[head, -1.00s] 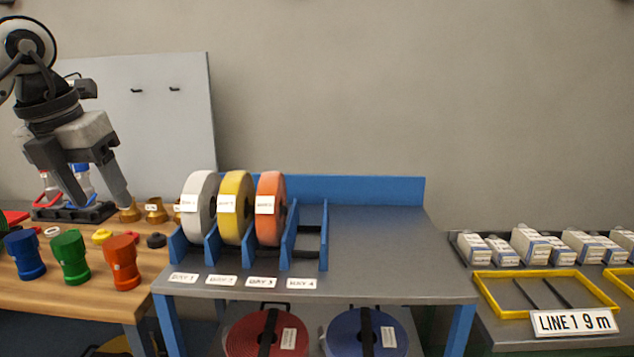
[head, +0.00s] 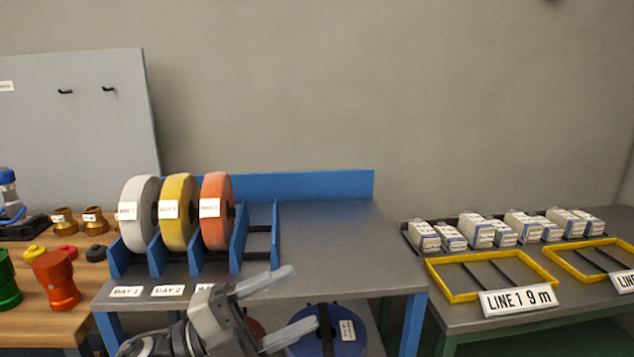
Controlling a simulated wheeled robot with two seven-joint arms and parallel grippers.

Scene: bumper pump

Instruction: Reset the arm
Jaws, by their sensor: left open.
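My left gripper (head: 291,303) is in the lower middle of the head view, in front of the grey hose table (head: 330,240). Its two fingers are spread apart and point right, with nothing between them. Its arm comes in from the bottom left and hides part of the bay labels and the lower shelf. My right gripper is not in view.
A blue rack holds a white roll (head: 139,213), a yellow roll (head: 178,211) and an orange roll (head: 216,211); its fourth bay is empty. A blue roll (head: 327,335) lies below. Yellow frames (head: 437,281) and white boxes (head: 481,231) are on the right table.

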